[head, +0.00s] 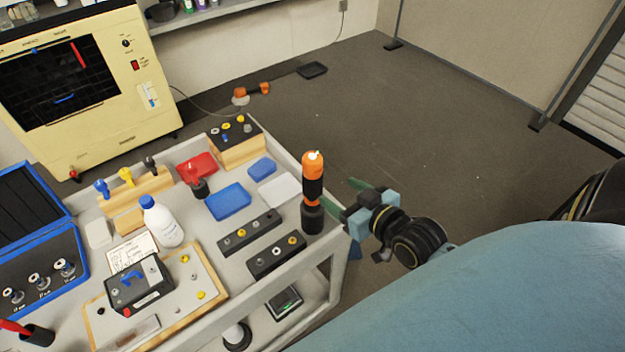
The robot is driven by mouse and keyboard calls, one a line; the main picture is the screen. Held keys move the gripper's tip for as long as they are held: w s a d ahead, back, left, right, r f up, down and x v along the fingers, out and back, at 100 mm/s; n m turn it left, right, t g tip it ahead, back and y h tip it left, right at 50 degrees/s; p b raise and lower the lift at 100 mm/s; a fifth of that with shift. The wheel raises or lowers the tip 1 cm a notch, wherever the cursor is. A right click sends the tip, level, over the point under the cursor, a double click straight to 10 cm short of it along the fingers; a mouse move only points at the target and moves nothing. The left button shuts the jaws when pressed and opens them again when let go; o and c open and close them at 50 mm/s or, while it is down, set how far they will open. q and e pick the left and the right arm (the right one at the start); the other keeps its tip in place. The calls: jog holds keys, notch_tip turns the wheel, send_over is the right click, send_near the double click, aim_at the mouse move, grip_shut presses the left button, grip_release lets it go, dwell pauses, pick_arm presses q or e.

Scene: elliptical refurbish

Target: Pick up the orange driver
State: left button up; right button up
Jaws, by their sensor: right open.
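The orange driver (312,167) stands upright near the right edge of the grey cart, with an orange top and a black lower body. Its lower end is in or on a dark round base (312,217). My right gripper (350,197) is just right of the driver, past the cart's edge. Its green fingers are apart and point left toward the driver. I see no contact, though the exact gap is hard to judge. My left gripper is not in view.
The cart (330,243) also holds a white bottle (161,222), blue trays (228,201), a red tray (197,168), black blocks with fittings (276,257) and a wooden board (207,287). A cream cabinet (115,75) stands behind. The floor to the right is clear.

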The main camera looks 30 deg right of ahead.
aim_at(319, 178)
jog(key=x, duration=0.7)
jog(key=shift+w, duration=0.35)
jog(key=shift+f+x, duration=0.15)
jog(key=shift+x, duration=1.2)
jog(key=shift+f+x, duration=0.15)
jog(key=shift+x, duration=1.25)
jog(key=shift+s+a, duration=0.1)
jog(key=shift+a, duration=0.05)
jog(key=shift+c, duration=0.3)
jog(key=c, duration=1.2)
jog(key=shift+r, duration=0.15)
grip_shut()
notch_tip(319, 178, up, 10)
jog(key=shift+f+p, duration=0.1)
jog(key=shift+p, duration=0.4)
